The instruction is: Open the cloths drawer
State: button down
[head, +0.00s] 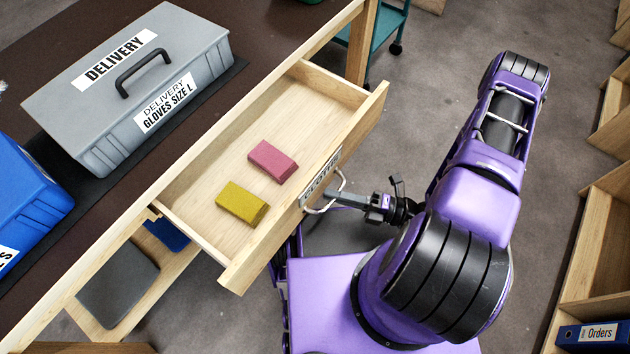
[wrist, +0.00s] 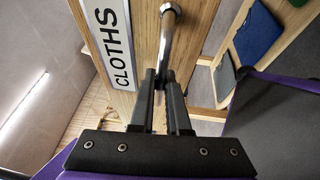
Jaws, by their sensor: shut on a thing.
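The cloths drawer (head: 222,262) is a light wooden drawer under the table top. It stands pulled out, with its inside showing in the head view. Its front carries a label (wrist: 113,45) reading CLOTHS and a curved metal handle (wrist: 168,30). My gripper (wrist: 160,80) is shut on the handle, with its fingers on either side of the bar in the wrist view. In the head view my gripper (head: 340,200) meets the handle at the drawer front. A pink block (head: 273,161) and a yellow block (head: 242,203) lie in the drawer.
A grey case (head: 70,90) labelled DELIVERY, GLOVES SIZE L stands on the dark table top, beside a blue box (head: 30,215). Wooden shelving (head: 600,240) stands at the right. A teal cart (head: 385,35) is behind. Grey floor is clear between.

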jog(key=shift+s+d, duration=1)
jog(key=shift+d, duration=0.2)
jog(key=c, duration=0.9)
grip_release()
jog(key=b+v, duration=0.1)
jog(key=v, duration=1.6)
jog(key=shift+d, duration=0.2)
